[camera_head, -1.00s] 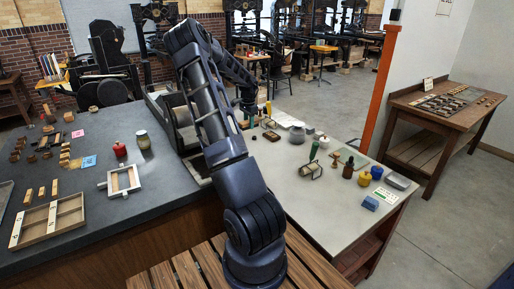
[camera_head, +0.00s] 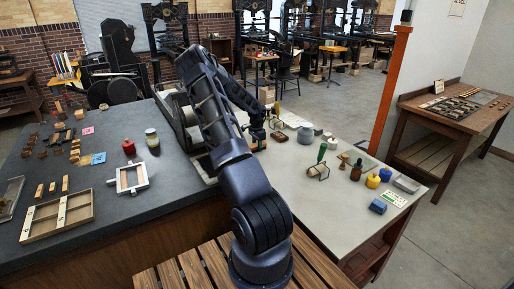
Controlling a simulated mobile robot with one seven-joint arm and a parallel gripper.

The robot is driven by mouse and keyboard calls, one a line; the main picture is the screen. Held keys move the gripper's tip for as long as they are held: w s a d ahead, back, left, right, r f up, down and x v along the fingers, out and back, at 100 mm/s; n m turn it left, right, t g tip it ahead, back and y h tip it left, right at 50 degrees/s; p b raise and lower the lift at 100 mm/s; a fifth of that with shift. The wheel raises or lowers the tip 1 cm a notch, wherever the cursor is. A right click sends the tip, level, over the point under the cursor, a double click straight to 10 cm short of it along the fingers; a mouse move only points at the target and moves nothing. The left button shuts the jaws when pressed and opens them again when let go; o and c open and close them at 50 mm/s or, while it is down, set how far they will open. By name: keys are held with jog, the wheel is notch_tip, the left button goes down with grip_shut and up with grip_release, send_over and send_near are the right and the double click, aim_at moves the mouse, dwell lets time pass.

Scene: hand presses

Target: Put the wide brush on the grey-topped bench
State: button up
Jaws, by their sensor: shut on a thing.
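My gripper (camera_head: 257,142) is at the far left part of the pale grey-topped bench (camera_head: 325,222), low and close to its top. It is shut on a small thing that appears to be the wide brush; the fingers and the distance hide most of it. I cannot tell whether the held thing touches the bench top. No other wide brush can be made out.
Near my gripper are a dark block (camera_head: 279,137) and a grey pot (camera_head: 305,133). The dark bench (camera_head: 150,205) at left holds trays and a red pot (camera_head: 129,147).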

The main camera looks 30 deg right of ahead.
jog(key=shift+f, duration=0.35)
jog(key=shift+f, duration=0.1)
jog(key=o, duration=1)
